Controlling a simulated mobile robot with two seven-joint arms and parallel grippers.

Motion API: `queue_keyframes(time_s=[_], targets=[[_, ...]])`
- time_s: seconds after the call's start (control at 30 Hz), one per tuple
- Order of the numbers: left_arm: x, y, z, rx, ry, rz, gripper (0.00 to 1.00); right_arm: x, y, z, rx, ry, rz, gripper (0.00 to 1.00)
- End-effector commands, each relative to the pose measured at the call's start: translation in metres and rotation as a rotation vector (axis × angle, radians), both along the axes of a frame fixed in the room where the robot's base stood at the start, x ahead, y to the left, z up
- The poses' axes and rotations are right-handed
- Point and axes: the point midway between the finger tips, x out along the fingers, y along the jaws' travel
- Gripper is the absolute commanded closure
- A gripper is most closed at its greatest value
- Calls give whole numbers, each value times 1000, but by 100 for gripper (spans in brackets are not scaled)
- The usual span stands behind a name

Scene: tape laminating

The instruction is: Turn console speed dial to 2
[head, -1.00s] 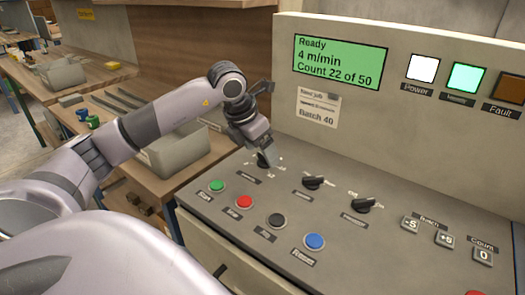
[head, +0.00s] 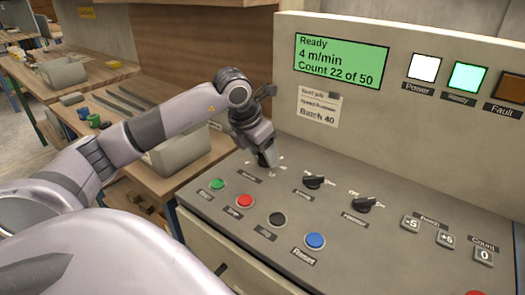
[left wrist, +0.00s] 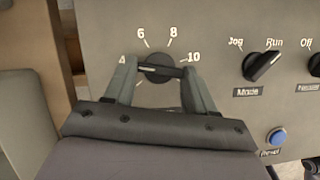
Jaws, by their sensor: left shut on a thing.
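The speed dial (left wrist: 159,66) is a round black knob with a raised bar, on the grey console panel. The numbers 4, 6, 8 and 10 show around it in the left wrist view; the mark below 4 is mostly covered. The bar lies roughly level across that picture. My left gripper (left wrist: 158,71) is shut on the dial, one finger at each end of the bar. In the head view, the left gripper (head: 267,158) points down onto the dial and hides most of it. The green display (head: 340,62) reads Ready, 4 m/min, Count 22 of 50. My right gripper is not visible.
The Mode knob (head: 314,181) and another black knob (head: 364,204) stand right of the dial. Green (head: 217,184), red (head: 244,201), black (head: 277,219) and blue (head: 315,240) buttons line the front. A grey bin (head: 182,153) stands on the left bench.

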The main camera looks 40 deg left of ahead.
Motion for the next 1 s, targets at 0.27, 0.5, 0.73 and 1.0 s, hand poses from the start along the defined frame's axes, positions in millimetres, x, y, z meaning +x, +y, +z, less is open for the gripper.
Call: queue_keyframes(time_s=[0.27, 0.5, 0.73, 1.0], targets=[[1, -2, 1, 0, -4, 184, 75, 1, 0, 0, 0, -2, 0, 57], [1, -5, 2, -1, -5, 402, 75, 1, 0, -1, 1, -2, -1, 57], [2, -6, 2, -1, -5, 595, 75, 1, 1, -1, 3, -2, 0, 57], [3, -7, 2, -2, -6, 754, 75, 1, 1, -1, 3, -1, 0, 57]])
